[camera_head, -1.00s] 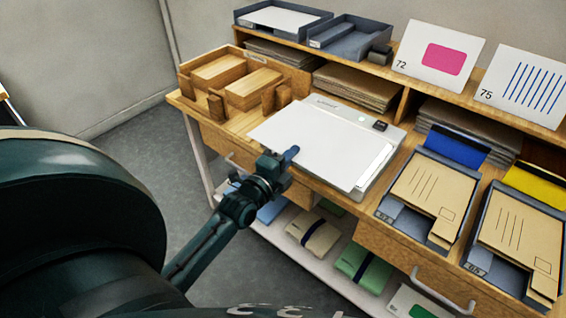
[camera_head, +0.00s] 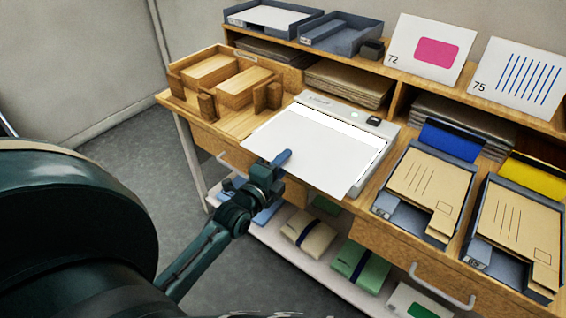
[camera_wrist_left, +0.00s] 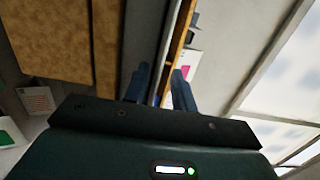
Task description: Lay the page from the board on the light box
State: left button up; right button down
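The white page (camera_head: 300,160) lies over the front and left part of the light box (camera_head: 340,106), turned slightly from it. Its front edge reaches past the table's front edge, and a bright strip of the box shows behind it. I cannot tell whether it lies flat. My left gripper (camera_head: 282,158) is at this front edge, one blue finger showing over the page. In the left wrist view the two fingers (camera_wrist_left: 160,85) stand a little apart. The page cannot be made out clearly there. My right gripper is not in view. I cannot identify the board.
A wooden organiser (camera_head: 220,82) stands left of the light box. Trays with brown envelopes (camera_head: 425,185) stand to its right. Cards 72 (camera_head: 430,50) and 75 (camera_head: 518,75) stand on the raised shelf behind. Wrapped packets (camera_head: 310,232) lie on the lower shelf.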

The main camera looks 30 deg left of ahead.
pick_arm(q)
jog(key=shift+s, duration=0.3)
jog(key=s, duration=1.2)
jog(key=shift+s, duration=0.3)
